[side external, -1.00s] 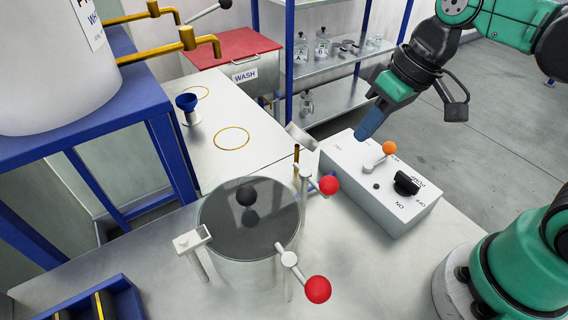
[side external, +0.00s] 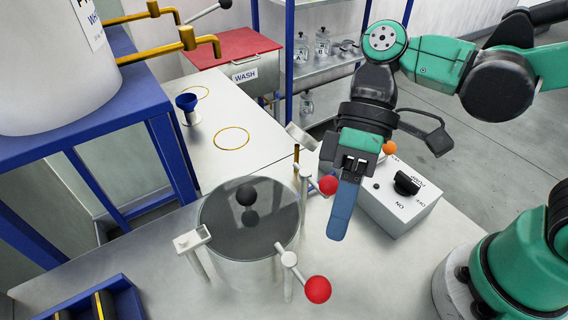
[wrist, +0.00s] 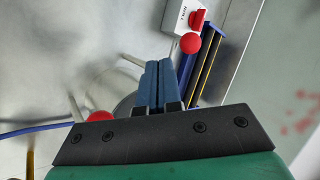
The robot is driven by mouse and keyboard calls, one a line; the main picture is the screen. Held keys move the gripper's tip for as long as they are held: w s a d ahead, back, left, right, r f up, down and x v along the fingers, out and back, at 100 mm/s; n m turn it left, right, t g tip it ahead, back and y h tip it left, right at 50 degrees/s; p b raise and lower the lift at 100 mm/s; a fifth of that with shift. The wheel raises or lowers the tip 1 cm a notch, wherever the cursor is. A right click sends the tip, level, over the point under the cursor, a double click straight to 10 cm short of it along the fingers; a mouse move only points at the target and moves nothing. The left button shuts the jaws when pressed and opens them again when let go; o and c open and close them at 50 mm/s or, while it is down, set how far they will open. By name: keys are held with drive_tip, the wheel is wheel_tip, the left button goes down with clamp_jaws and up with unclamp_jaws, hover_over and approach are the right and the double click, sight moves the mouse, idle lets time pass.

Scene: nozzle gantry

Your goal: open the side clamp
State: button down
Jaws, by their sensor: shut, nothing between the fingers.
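A round metal vessel (side external: 250,262) with a dark lid and a black knob stands on the bench. Two pale clamps with red ball handles sit at its rim. One ball (side external: 328,185) is at the right side, just left of my fingers. The other ball (side external: 318,290) is at the front right, below my fingertips in the picture. I cannot tell which is the side clamp. My gripper (side external: 338,236) points down, its blue fingers shut and empty. In the wrist view, one red ball (wrist: 190,43) is right of the fingers (wrist: 158,85); another (wrist: 100,116) is partly hidden.
A white control box (side external: 400,210) with a black knob and an orange-tipped lever stands behind and right of my gripper, partly hidden by it. A pale bracket (side external: 192,240) stands at the vessel's left. A blue tray (side external: 118,292) is at front left.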

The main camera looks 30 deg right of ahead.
drive_tip(key=a, duration=0.1)
drive_tip(key=s, duration=0.1)
drive_tip(key=a, duration=0.1)
drive_tip(key=shift+s+a+f, duration=0.25)
drive_tip(key=shift+s+a, duration=0.1)
drive_tip(key=shift+s, duration=0.05)
